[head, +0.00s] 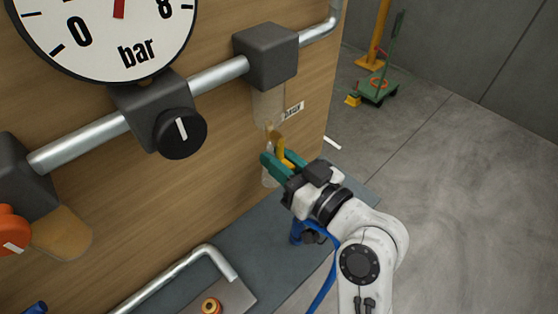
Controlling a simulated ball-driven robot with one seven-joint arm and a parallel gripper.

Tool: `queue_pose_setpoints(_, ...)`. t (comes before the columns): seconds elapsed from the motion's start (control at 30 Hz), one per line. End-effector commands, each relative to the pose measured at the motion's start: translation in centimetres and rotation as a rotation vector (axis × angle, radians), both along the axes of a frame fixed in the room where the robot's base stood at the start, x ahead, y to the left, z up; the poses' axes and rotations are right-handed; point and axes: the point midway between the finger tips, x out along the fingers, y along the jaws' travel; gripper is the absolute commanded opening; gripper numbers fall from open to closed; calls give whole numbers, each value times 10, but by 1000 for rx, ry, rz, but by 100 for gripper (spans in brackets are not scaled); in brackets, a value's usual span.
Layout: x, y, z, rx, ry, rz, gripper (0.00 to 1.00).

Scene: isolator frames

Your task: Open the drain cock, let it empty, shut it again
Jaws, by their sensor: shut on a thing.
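A clear filter bowl (268,104) hangs under a dark grey block (265,55) on the pipe, with a small label (293,109) to its right. The yellow drain cock (277,138) shows at the foot of the bowl. My gripper (274,158) has green fingers and is shut at the cock, on its yellow lever. The fingers hide part of the lever, so I cannot tell its exact turn. A pale, clear vessel (269,179) shows partly below the fingers, beside the board.
A large bar gauge (105,35), a black knob (180,133) and an orange knob (12,230) sit along the pipe at left. A bent metal pipe (190,268) stands low on the grey bench (262,250). A green trolley (378,86) stands far back; the floor at right is clear.

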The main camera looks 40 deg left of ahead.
Motion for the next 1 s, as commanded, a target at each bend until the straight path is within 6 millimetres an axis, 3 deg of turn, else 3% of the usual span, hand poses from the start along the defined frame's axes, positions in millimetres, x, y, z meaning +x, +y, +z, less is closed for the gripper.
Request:
queue_pose_setpoints(0.23, 2, -1, 1, 2, 0, -5, 44)
queue_pose_setpoints(0.57, 1, -7, 0, 1, 0, -4, 44)
queue_pose_setpoints(1.0, -4, -84, -1, 3, 0, -7, 44)
